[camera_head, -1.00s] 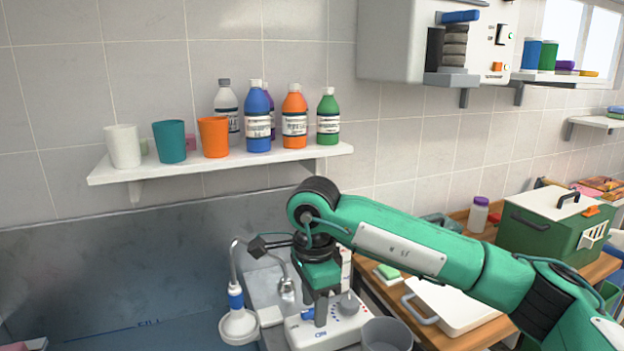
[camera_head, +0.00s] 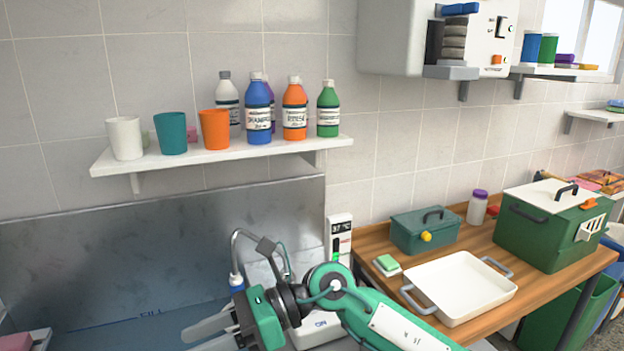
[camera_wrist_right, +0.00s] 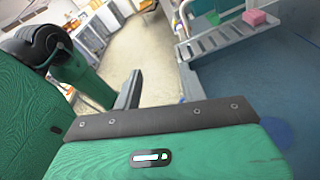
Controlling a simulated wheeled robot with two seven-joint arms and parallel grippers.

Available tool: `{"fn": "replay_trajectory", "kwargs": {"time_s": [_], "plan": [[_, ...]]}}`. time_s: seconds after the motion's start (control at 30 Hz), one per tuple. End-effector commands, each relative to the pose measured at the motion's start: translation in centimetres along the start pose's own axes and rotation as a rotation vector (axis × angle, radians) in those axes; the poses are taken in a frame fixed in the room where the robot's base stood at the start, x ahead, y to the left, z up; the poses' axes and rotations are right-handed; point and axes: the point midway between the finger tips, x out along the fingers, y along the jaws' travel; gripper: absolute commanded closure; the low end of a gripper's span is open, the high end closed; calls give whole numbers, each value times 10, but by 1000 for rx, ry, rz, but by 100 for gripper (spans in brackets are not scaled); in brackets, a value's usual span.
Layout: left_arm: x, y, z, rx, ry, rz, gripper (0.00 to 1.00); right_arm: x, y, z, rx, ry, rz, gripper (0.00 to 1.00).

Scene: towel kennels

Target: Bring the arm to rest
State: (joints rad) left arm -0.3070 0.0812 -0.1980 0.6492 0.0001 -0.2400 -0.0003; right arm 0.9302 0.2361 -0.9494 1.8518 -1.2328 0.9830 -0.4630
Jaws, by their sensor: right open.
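My right arm, green with black joints, comes in from the lower right in the head view. Its gripper (camera_head: 207,335) points left, low over the blue tub area, with two grey fingers apart. In the right wrist view the gripper (camera_wrist_right: 160,90) shows its two dark fingers spread, with only floor visible between them. The arm partly hides the white control unit (camera_head: 318,333) behind it. My left gripper is in neither view.
A wall shelf (camera_head: 215,160) holds cups and bottles above the metal splashback (camera_head: 150,240). On the wooden table (camera_head: 480,245) stand a white tray (camera_head: 462,285), a small green box (camera_head: 425,230) and a large green box (camera_head: 550,232). A hose fixture (camera_head: 236,270) rises behind my gripper.

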Motion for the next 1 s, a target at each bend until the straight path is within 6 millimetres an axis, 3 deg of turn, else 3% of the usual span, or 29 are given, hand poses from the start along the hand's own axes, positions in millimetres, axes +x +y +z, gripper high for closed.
{"fn": "replay_trajectory", "kwargs": {"time_s": [0.13, 0.23, 0.37, 0.47, 0.57, 0.67, 0.83, 1.0], "plan": [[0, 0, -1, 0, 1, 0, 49, -14, 11, 34, 186, -386, 22, 58], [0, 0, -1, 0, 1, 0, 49, -39, 8, 51, 329, -638, 23, 58], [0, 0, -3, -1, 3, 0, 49, -83, -3, 56, 533, -954, 13, 58], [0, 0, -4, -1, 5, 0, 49, -123, -16, 45, 702, -1189, -7, 58], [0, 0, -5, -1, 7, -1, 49, -162, -30, 20, 880, -1414, -35, 58], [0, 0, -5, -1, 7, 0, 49, -199, -42, -18, 1062, -1630, -74, 58], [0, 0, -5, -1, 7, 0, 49, -247, -50, -109, 1386, -1976, -168, 58], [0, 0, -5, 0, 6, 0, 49, -270, -31, -217, 1717, -2288, -305, 58]]}}
